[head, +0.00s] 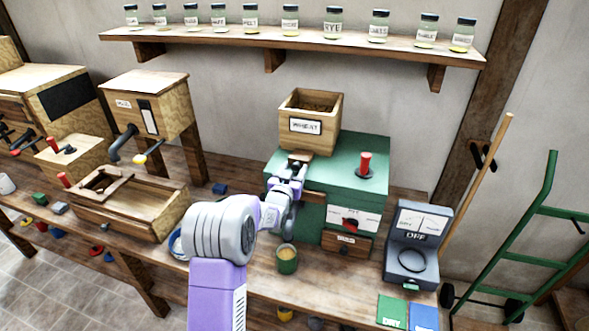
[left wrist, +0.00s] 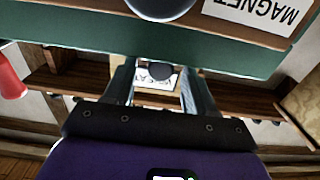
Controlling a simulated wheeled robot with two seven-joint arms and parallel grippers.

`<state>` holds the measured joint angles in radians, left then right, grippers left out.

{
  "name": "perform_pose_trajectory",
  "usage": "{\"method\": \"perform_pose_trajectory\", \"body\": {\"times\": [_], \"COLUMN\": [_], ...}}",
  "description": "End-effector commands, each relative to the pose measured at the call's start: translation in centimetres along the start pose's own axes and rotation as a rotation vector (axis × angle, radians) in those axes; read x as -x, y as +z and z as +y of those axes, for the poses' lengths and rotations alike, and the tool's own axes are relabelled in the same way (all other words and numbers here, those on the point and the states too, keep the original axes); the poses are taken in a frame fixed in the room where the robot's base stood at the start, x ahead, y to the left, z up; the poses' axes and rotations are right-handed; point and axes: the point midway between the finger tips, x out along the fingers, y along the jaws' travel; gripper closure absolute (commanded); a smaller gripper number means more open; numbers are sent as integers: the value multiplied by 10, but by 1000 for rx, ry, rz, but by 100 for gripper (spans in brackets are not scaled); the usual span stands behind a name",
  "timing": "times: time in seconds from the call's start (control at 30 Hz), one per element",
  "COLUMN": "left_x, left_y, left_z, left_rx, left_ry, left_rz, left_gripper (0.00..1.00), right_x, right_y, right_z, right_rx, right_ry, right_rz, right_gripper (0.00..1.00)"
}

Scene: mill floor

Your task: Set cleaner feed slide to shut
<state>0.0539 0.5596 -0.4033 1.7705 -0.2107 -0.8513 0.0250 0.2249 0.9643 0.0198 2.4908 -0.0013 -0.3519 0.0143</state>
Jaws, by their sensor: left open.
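The cleaner looks to be the green box machine (head: 325,172) on the bench, with a wooden hopper labelled WHEAT (head: 318,108) on top. A small wooden slide (head: 299,157) shows at the hopper's front foot, partly hidden by my gripper. My left gripper (head: 288,172) is open at the machine's front left top edge. In the left wrist view a dark round knob (left wrist: 160,71) shows between my open fingers (left wrist: 158,90), with a small label behind it. I cannot tell if the fingers touch it. My right gripper is not in view.
A MAGNET label (left wrist: 256,14) shows in the wrist view. A green cup (head: 287,259) and a grey meter (head: 411,245) stand nearby. A jar shelf (head: 225,40) hangs behind.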

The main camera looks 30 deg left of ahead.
Motion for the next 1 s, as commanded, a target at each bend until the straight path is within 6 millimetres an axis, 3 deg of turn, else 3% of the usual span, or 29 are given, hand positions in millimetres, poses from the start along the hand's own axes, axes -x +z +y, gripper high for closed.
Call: {"method": "perform_pose_trajectory", "body": {"times": [0.4,0.77,1.0], "left_x": [-7,-7,-7], "left_y": [0,0,1], "left_z": [0,0,-2], "left_rx": [1,1,1], "left_ry": [0,0,-3], "left_rz": [-1,-1,0], "left_gripper": [46,100,100], "right_x": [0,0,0], "right_y": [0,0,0], "right_z": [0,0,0], "right_rx": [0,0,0], "right_ry": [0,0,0], "right_rz": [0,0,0], "right_gripper": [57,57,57]}}
